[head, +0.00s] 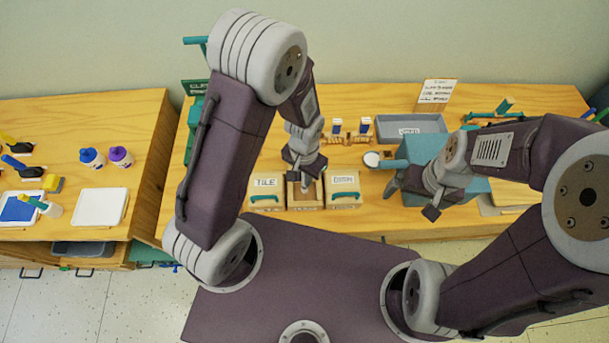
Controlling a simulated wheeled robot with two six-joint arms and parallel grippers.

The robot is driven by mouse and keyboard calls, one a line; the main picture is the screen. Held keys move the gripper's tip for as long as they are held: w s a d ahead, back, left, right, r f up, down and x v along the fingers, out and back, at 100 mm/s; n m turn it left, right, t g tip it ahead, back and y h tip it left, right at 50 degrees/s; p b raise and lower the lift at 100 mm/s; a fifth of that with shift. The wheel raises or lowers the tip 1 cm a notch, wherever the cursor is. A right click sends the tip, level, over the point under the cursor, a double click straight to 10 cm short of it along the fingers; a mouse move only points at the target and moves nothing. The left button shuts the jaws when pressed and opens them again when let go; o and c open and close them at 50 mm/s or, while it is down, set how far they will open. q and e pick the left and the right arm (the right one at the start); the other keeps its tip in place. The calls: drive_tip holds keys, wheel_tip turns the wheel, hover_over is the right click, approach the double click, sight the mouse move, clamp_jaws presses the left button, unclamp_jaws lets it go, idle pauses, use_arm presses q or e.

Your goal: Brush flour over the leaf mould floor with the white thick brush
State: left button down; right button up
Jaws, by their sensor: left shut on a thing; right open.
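Three small wooden mould boxes stand in a row at the table's front edge. The left one (267,192) is labelled "TILE", and the right one (343,188) has a label and a green handle. The middle box (305,201) is open on top with a brown inside; its label is not visible. My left gripper (304,178) is over the middle box, shut on a thin thing, taken as the white thick brush, mostly hidden by the jaws. Whether it touches the floor cannot be told. My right gripper (432,212) is open and empty, in front of a teal block. A round white dish (371,159) sits behind the boxes.
A grey tray (410,126) and a sign card (436,92) stand at the back. The teal block (415,180) is right of the boxes. Small jars (365,125) stand behind them. A second table at left holds paint bottles (92,158) and a white tray (99,207).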

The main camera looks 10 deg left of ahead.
use_arm(q)
drive_tip(key=shift+f+b, duration=0.3)
drive_tip(key=shift+f, duration=0.35)
idle(0.8)
drive_tip(key=shift+r, duration=0.1)
drive_tip(key=shift+s+a, duration=0.1)
drive_tip(key=shift+a, duration=0.2)
drive_tip(key=shift+s+a, duration=0.1)
drive_tip(key=shift+a, duration=0.15)
drive_tip(key=shift+a, duration=0.15)
drive_tip(key=shift+s, duration=0.1)
drive_tip(key=shift+p, duration=0.3)
